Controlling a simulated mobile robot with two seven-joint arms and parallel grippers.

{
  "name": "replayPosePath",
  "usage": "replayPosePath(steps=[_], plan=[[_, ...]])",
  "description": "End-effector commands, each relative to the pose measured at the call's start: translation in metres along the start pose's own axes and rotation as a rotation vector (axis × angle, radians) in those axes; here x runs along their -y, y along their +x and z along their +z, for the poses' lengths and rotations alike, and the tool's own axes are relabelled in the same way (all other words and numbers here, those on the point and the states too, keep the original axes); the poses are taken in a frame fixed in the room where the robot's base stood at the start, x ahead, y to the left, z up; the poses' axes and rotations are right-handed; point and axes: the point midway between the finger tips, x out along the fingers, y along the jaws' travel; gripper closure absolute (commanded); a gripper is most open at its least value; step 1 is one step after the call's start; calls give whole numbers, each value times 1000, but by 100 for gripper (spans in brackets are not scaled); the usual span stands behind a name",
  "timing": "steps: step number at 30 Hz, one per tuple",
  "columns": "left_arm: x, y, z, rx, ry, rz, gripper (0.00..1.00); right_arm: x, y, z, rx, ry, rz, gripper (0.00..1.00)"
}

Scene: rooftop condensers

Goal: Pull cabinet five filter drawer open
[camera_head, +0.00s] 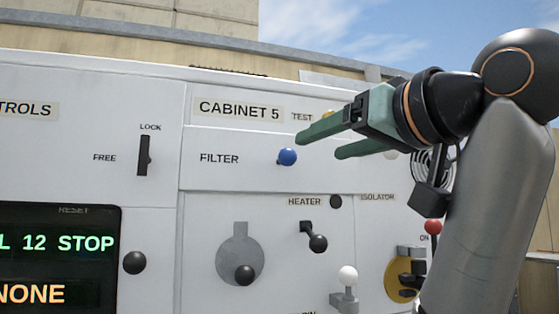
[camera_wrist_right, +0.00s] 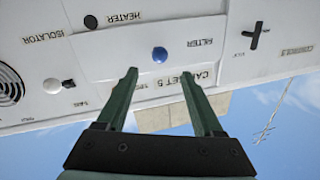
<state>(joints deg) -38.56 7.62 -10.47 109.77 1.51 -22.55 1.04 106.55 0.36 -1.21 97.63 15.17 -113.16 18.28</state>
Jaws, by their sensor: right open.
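The filter drawer (camera_head: 235,175) is a white front panel labelled FILTER under the CABINET 5 label (camera_head: 239,108). Its front looks flush with the cabinet. A round blue knob (camera_head: 287,157) sits on it. My right gripper (camera_head: 320,147) has green fingers, is open and empty, and points at the panel from the right, near the knob. In the right wrist view, which is upside down, the blue knob (camera_wrist_right: 159,54) shows beyond and between the open fingertips (camera_wrist_right: 159,73). I see no contact with the knob. My left gripper is not in view.
Below the drawer are a heater lever (camera_head: 314,237), a grey plate with a black knob (camera_head: 240,262) and a white-tipped lever (camera_head: 347,280). A lock slider (camera_head: 144,156) and a dark display (camera_head: 55,260) are at the left. A red knob (camera_head: 433,227) is at the right.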

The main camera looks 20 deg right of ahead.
Motion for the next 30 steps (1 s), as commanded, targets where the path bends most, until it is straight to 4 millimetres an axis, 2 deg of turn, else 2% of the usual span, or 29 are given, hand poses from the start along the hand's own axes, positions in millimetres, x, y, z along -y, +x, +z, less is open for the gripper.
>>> replayPosePath(steps=[15,21,30], plan=[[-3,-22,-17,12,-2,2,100,0,97,-1,6,0,1,31],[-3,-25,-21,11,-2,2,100,0,116,0,3,-1,1,31],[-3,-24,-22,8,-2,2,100,0,119,1,1,-1,1,31]])
